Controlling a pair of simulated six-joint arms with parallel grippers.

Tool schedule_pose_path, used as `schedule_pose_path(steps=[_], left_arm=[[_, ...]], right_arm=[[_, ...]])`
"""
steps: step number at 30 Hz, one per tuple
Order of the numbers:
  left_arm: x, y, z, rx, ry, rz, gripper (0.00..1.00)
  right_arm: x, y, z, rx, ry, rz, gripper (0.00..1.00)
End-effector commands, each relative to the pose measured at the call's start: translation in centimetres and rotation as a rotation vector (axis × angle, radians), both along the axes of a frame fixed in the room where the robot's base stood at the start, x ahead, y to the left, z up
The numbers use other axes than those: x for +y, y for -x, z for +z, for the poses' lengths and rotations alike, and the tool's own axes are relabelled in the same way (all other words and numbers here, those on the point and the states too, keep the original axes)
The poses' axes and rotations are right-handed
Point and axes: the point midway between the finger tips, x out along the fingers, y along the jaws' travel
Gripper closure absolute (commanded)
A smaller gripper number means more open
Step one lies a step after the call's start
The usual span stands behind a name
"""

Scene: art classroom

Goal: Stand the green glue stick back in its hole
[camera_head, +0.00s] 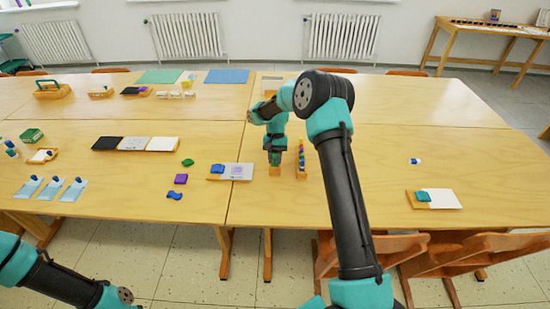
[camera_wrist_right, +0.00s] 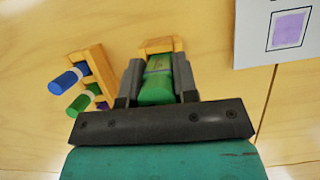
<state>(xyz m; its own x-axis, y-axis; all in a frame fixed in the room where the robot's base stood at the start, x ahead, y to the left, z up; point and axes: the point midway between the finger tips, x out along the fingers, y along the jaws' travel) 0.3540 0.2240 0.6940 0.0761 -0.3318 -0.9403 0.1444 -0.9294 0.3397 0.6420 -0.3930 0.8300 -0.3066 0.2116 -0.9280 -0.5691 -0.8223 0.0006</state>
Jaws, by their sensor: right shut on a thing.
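My right gripper (camera_head: 275,150) is shut on the green glue stick (camera_wrist_right: 157,87), which sits between its two fingers and points down toward the table. A small wooden block (camera_head: 275,171) stands right below the stick; the wrist view shows its edge (camera_wrist_right: 164,45) at the stick's far end. I cannot tell whether the stick's end is inside the block or just above it, and no hole is visible. My left gripper is out of view.
Close to the right of the block, a narrow wooden rack (camera_head: 301,160) holds several coloured sticks. A stamp and card on a board (camera_head: 230,171) lie to the left. A white and blue stick (camera_head: 415,161) lies farther right. The table between is clear.

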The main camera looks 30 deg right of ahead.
Motion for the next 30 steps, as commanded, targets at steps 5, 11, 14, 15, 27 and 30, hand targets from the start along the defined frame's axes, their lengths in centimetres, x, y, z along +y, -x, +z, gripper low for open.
schedule_pose_path(steps=[5,11,14,15,27,30], left_arm=[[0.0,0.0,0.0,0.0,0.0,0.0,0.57],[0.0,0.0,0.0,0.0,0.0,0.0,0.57],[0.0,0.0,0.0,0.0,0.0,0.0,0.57],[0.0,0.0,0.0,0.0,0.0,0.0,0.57],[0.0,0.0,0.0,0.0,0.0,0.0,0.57],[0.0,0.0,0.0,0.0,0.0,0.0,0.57]], right_arm=[[-0.01,0.01,-0.19,0.0,0.0,0.0,1.0],[0.0,0.02,-0.24,0.001,-0.001,0.0,0.71],[0.01,0.04,-0.25,0.001,-0.001,0.0,0.61],[0.02,0.04,-0.26,0.001,-0.001,0.0,0.57],[0.02,0.07,-0.32,0.002,0.0,0.0,0.43],[0.03,0.07,-0.32,0.003,-0.001,0.0,0.43]])
